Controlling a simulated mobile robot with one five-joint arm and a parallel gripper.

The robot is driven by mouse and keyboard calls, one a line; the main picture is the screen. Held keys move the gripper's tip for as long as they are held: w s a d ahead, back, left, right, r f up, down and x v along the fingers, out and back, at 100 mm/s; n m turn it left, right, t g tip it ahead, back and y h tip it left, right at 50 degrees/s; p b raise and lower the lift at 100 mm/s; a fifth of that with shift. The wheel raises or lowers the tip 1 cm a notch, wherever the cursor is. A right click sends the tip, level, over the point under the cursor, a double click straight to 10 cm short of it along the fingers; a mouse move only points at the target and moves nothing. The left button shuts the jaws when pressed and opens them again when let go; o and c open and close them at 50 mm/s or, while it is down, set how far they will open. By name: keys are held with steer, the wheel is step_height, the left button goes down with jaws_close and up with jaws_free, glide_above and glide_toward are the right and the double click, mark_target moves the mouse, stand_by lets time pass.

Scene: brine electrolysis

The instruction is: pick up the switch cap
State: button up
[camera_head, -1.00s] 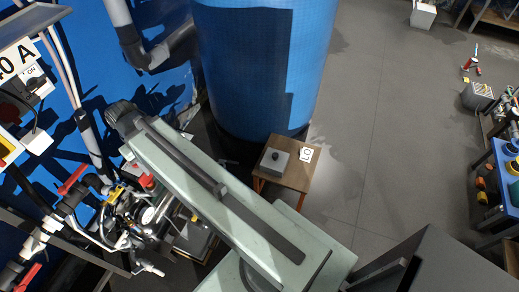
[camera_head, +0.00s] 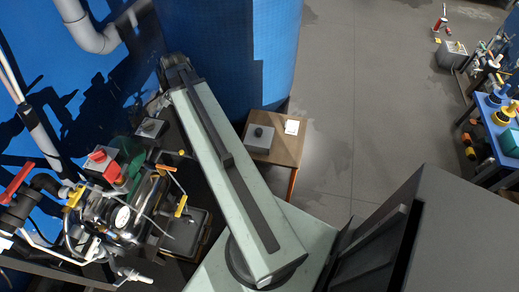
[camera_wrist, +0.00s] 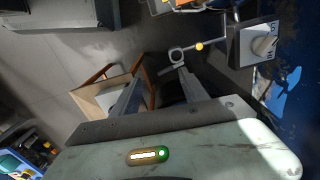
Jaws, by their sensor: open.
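I cannot tell for certain which part is the switch cap. A dark round knob (camera_head: 258,132) sits on a grey block on the small wooden table in the head view. A similar dark knob (camera_head: 149,126) sits on a grey box beside the wall equipment. In the wrist view a pale knob (camera_wrist: 264,43) stands on a grey box at the upper right. My gripper (camera_wrist: 160,74) is open, its two fingers spread and nothing visible held between them. The pale knob is to the right of the fingers, apart from them. In the head view my arm hides the gripper's fingers.
The wooden table (camera_head: 284,150) stands beside a large blue tank (camera_head: 240,50). Pipes, a gauge (camera_head: 122,217) and a red button (camera_head: 98,156) crowd the left. A blue bench (camera_head: 490,120) is at the far right. The grey floor between is mostly clear.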

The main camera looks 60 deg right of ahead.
steer(key=s+d+f+m+b, duration=0.3)
steer(key=s+d+f+m, duration=0.15)
steer(key=d, duration=0.25)
steer(key=s+d+f+m+b, duration=0.3)
steer(key=s+d+f, duration=0.1)
steer(key=s+d, duration=0.15)
steer(key=m+b, duration=0.2)
steer(key=m, duration=0.3)
glide_above(259, 130)
steer(key=f, duration=0.3)
steer(key=shift+a+f, duration=0.1)
steer(key=shift+a, duration=0.1)
steer(key=shift+s+d, duration=0.15)
steer(key=shift+s, duration=0.05)
steer(key=f+b, duration=0.8)
steer(key=shift+w, duration=0.2)
steer(key=shift+r, duration=0.25)
jaws_close()
